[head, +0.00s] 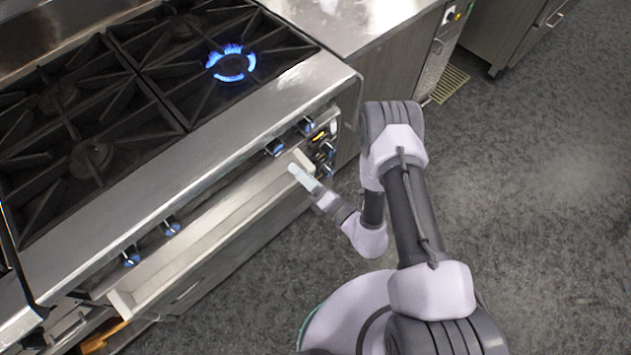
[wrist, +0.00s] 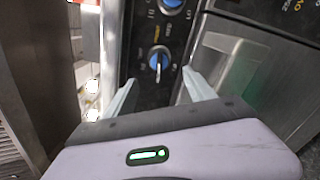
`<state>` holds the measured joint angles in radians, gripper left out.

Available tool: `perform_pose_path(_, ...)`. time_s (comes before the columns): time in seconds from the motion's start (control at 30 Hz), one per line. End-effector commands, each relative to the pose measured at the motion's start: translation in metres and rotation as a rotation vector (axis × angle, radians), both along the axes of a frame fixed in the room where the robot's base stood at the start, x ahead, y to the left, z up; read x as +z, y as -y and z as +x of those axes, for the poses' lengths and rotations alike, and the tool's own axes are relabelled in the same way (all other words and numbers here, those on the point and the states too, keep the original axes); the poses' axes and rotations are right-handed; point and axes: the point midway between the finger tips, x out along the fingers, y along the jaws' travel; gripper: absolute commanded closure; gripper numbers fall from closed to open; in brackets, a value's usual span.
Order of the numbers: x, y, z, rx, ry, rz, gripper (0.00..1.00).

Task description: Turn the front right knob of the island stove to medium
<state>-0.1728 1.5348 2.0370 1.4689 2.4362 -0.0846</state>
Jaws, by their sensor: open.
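The stove (head: 250,112) has a steel front edge and dark grates, with a ring of blue flame (head: 231,63) on one burner near its right end. Two blue-marked knobs sit under the edge at the right, the rightmost knob (head: 307,125) and its left neighbour (head: 275,147). My gripper (head: 298,172) is open and empty, in front of the stove's right end. In the wrist view a blue-centred knob (wrist: 159,58) with a pale pointer lies ahead, between the lines of my open fingers (wrist: 158,92). I cannot tell which stove knob this is.
A long pale drawer or tray (head: 205,232) juts out below the knobs. Two more knobs (head: 171,226) are at the left. A small control panel (head: 325,150) is by the right corner. A steel counter (head: 345,22) adjoins. The grey floor (head: 560,190) at right is clear.

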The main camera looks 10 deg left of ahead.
Motion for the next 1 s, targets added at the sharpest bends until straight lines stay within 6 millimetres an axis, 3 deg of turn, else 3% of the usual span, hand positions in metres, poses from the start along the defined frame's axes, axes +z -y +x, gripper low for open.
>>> perform_pose_path(0.1,0.002,0.025,-0.020,-0.006,-0.006,0.001,0.37)
perform_pose_path(0.27,0.001,0.043,-0.036,-0.002,-0.001,-0.001,0.37)
perform_pose_path(0.77,0.001,0.045,-0.039,0.003,0.003,-0.001,0.37)
perform_pose_path(0.87,0.028,0.036,-0.032,0.068,0.068,0.003,0.37)
perform_pose_path(0.97,0.108,0.011,-0.027,0.273,0.273,-0.013,0.37)
perform_pose_path(1.0,0.148,0.001,-0.034,0.392,0.388,-0.038,0.37)
